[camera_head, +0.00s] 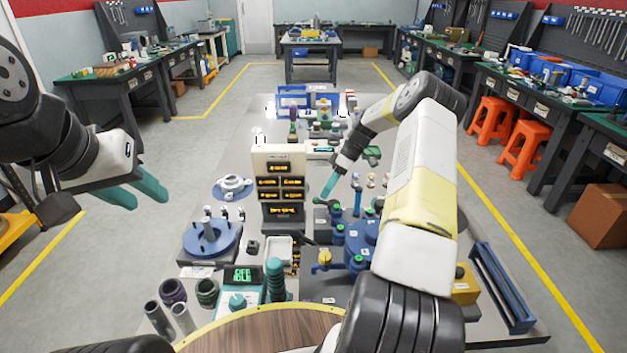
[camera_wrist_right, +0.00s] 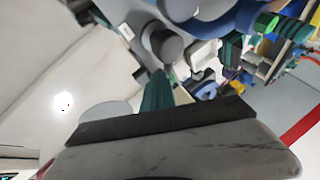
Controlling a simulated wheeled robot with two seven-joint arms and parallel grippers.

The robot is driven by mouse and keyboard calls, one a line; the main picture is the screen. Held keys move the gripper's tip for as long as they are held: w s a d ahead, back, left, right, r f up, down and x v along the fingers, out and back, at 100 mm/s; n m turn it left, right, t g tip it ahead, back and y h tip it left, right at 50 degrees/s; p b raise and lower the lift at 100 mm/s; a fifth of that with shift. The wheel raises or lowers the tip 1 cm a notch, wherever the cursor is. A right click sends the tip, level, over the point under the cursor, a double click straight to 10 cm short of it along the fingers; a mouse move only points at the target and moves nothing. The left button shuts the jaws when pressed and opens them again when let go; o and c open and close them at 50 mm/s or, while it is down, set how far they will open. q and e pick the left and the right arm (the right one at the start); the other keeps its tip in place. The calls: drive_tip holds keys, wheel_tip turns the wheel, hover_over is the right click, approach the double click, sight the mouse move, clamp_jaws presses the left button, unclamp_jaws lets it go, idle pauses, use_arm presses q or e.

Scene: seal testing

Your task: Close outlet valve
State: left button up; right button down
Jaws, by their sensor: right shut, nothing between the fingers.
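A blue valve rig (camera_head: 363,238) with green-capped fittings stands right of the middle of the table. I cannot tell for sure which of its fittings is the outlet valve. My right gripper (camera_head: 327,193) reaches down at the rig's far left side, with its teal fingers shut and empty. In the right wrist view the fingers (camera_wrist_right: 158,92) lie close to a round grey knob (camera_wrist_right: 167,45); whether they touch cannot be told. Blue pipe and a green cap show at the upper right there. My left gripper (camera_head: 150,193) is open and empty, off the table's left side.
A cream panel with a dark front (camera_head: 280,185) stands left of my right gripper. A round blue flange (camera_head: 210,238), a teal ribbed cylinder (camera_head: 274,278) and a yellow-topped fitting (camera_head: 324,258) stand nearer. A blue rack (camera_head: 500,288) lies at the right edge. The table is crowded.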

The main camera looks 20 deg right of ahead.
drive_tip(key=shift+a+n+g, duration=0.5)
drive_tip(key=shift+a+n, duration=0.05)
drive_tip(key=shift+n, duration=0.55)
drive_tip(key=shift+s+a+n+g+h, duration=0.15)
drive_tip(key=shift+a+n+g+h, duration=0.15)
drive_tip(key=shift+n, duration=0.25)
drive_tip(key=shift+s+a+n+g+h, duration=0.1)
drive_tip(key=shift+n+g+h, duration=0.1)
drive_tip(key=shift+n+g, duration=0.3)
drive_tip(key=shift+s+n, duration=0.15)
drive_tip(key=shift+n, duration=0.3)
